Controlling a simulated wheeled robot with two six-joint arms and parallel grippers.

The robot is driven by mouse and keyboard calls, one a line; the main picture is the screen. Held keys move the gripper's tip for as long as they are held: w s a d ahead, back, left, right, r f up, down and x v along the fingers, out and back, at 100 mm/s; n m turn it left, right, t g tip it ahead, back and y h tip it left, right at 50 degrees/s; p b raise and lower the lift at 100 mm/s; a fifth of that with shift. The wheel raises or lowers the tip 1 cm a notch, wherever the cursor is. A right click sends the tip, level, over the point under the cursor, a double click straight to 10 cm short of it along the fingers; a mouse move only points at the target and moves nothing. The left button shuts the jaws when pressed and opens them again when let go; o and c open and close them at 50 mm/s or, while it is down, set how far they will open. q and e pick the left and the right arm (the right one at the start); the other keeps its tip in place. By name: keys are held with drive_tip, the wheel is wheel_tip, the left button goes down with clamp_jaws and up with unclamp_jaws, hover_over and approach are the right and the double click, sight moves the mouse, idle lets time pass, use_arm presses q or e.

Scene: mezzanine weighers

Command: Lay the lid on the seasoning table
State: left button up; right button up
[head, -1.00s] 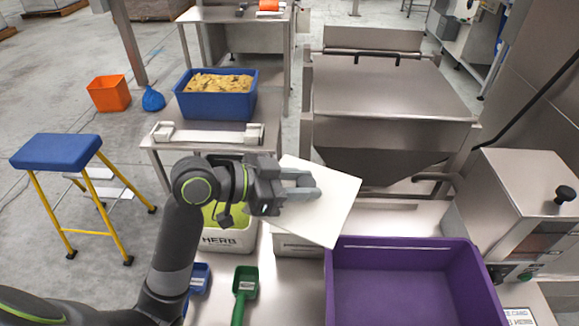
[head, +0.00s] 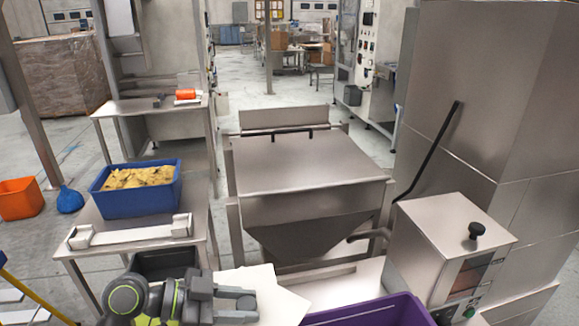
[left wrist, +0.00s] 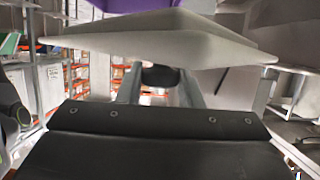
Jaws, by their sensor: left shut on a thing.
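The lid is a flat white plate (head: 285,303) at the bottom of the head view. My left gripper (head: 248,303) is shut on it and holds it tilted. In the left wrist view the pale lid (left wrist: 160,42) spans across beyond the fingers (left wrist: 160,95). A bare steel worktop (head: 345,290), probably the seasoning table, shows behind and right of the lid. Most of that top is out of the picture or hidden by my arm, the lid and a purple crate. My right gripper is not in view.
The purple crate (head: 375,312) stands right of the lid, beside a steel machine (head: 450,245) with a black knob. A dark grey bin (head: 165,262) is behind my arm. A blue tub (head: 140,195) of yellowish food stands on the left table. A steel hopper (head: 305,165) is behind.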

use_arm(q)
drive_tip(key=s+a+n+t, duration=0.1)
drive_tip(key=a, duration=0.2)
drive_tip(key=a+n+t+y, duration=0.1)
drive_tip(key=a+t, duration=0.1)
drive_tip(key=a, duration=0.1)
drive_tip(key=s+a+f+n+t+y, duration=0.1)
drive_tip(key=a, duration=0.2)
drive_tip(key=shift+s+a+n, duration=0.35)
drive_tip(key=shift+a+n, duration=0.05)
drive_tip(key=shift+s+a+r+n+t, duration=0.2)
drive_tip(key=shift+s+a+n+t, duration=0.15)
drive_tip(key=shift+a+t, duration=0.2)
